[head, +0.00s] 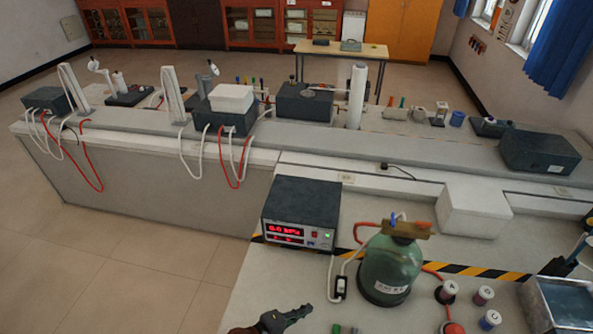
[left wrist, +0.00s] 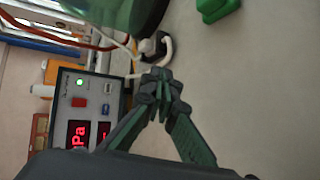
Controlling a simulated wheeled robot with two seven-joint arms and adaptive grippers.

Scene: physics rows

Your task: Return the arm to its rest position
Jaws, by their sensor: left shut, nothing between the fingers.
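My left gripper (head: 290,317) shows at the bottom of the head view, low over the near bench and in front of the pressure meter. In the left wrist view its fingertips (left wrist: 161,88) meet, shut with nothing between them. The dark pressure meter (head: 301,213) has a red lit display and stands behind the gripper; its front also shows in the left wrist view (left wrist: 88,108). My right gripper is in neither view.
A green glass bottle (head: 391,268) with tubes stands right of the gripper. Small labelled jars (head: 483,295) and a glass tank (head: 562,305) are farther right. A white box (head: 474,211) stands behind. Open floor (head: 120,270) lies left of the bench.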

